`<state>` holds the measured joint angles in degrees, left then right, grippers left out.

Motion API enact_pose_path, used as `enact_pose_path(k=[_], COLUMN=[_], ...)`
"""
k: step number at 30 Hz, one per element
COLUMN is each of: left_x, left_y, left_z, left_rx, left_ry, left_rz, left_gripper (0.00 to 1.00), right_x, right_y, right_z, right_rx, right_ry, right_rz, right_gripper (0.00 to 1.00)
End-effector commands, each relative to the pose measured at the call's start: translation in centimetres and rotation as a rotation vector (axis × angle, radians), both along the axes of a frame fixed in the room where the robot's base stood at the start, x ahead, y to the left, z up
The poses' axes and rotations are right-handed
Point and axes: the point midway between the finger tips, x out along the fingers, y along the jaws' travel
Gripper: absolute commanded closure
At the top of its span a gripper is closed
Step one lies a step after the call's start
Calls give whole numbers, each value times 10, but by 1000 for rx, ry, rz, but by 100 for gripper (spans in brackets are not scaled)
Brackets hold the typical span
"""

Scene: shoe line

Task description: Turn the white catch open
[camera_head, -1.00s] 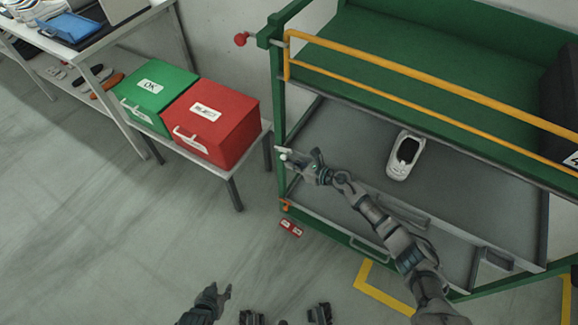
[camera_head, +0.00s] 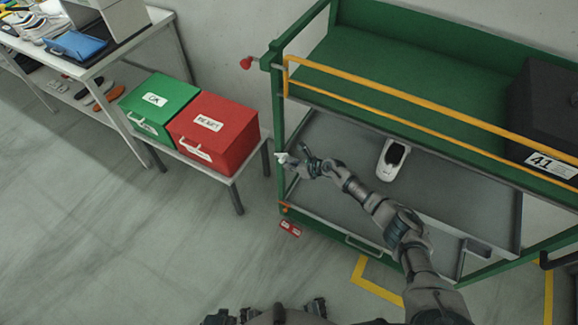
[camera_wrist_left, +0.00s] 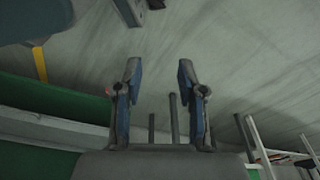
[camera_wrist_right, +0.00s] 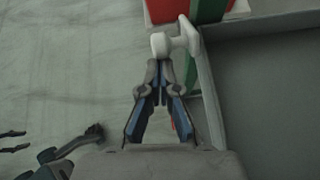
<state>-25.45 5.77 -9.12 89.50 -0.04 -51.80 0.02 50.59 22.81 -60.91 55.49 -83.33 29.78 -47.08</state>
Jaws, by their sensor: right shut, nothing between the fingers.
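The white catch (camera_wrist_right: 178,40) is at the corner of the grey drawer tray (camera_wrist_right: 215,92) in the right wrist view. Its rounded knob is just beyond my shut, empty right fingertips (camera_wrist_right: 160,66); I cannot tell if they touch it. In the head view the catch (camera_head: 283,158) is a small white shape at the left post of the green rack (camera_head: 277,120), and my right gripper (camera_head: 298,164) reaches it from the right, partly covering it. My left gripper (camera_wrist_left: 160,68) is open and empty in the left wrist view, over floor.
A white shoe (camera_head: 391,160) lies on the grey tray. A green box (camera_head: 158,103) and a red box (camera_head: 213,132) stand on a low bench left of the rack. A black box (camera_head: 545,105) sits on the upper shelf. Floor at left is clear.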

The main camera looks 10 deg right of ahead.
Motion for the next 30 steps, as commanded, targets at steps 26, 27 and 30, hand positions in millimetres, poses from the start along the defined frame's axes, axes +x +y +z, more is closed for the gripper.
enact_pose_path(k=[26,27,30], left_x=[-73,-67,-53], left_y=[12,11,8], left_z=[-66,-63,-55], left_rx=[6,6,4], left_ry=[38,35,28], left_rz=[-14,-13,-10], left_gripper=[60,60,60], right_x=[17,18,20], right_y=[20,22,26], right_z=[35,36,40], right_rx=[-445,-442,-440], right_ry=[321,320,319], right_rz=[-1,-1,-1], right_gripper=[100,100,100])
